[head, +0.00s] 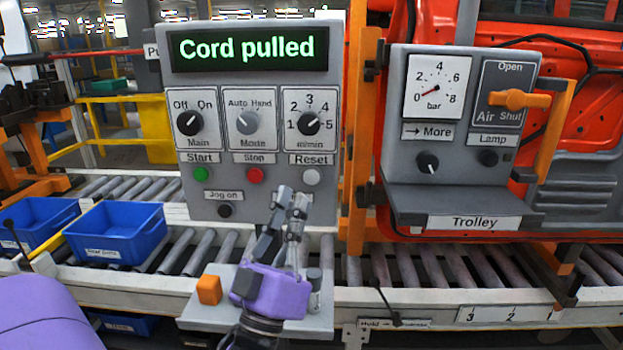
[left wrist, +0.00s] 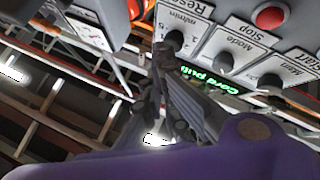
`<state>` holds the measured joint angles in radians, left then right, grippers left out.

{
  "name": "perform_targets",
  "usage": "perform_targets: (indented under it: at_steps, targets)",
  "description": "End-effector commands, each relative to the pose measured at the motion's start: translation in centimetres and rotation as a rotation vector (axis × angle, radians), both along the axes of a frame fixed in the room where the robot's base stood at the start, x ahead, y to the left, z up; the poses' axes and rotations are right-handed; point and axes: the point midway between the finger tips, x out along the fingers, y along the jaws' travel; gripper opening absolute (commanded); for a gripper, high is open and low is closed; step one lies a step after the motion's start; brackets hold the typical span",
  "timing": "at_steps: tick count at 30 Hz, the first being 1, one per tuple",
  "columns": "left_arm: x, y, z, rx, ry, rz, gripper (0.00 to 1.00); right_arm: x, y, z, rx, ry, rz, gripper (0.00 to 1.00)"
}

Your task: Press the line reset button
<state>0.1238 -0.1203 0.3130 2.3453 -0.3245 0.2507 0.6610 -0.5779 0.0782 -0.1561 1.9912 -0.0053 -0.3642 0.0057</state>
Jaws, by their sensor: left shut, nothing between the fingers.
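The grey control panel (head: 262,205) stands in the middle of the head view. Its screen (head: 247,47) reads "Cord pulled" in green. The round, pale grey reset button (head: 311,177) sits at the panel's lower right under the label "Reset" (head: 311,160). My left gripper (head: 290,195) is shut and empty. In the head view its fingertips are just below and left of the reset button; whether they touch the panel I cannot tell. In the left wrist view the gripper (left wrist: 163,60) points at the panel near a dark knob, and the reset button is not clear. My right gripper is not in view.
Green start (head: 201,174), red stop (head: 255,175) and black jog buttons (head: 225,211) are near the reset button. A trolley panel (head: 460,170) stands to the right. Blue bins (head: 115,233) sit on the roller conveyor at left. An orange block (head: 209,290) is on a shelf below.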

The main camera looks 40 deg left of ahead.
Motion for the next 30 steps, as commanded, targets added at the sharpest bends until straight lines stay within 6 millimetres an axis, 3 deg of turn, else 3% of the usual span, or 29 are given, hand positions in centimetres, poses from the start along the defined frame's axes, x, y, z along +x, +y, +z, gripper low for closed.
perform_targets:
  at_steps: [8,15,30]
  targets:
    - [3.2,1.8,0.0,0.001,-0.001,-0.001,0.0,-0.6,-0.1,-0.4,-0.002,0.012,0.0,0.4]
    - [5.8,3.5,0.1,0.001,-0.001,0.0,0.0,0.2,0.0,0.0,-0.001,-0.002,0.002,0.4]
    - [7.0,4.3,0.0,0.0,0.0,0.0,0.0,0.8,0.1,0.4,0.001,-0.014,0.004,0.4]
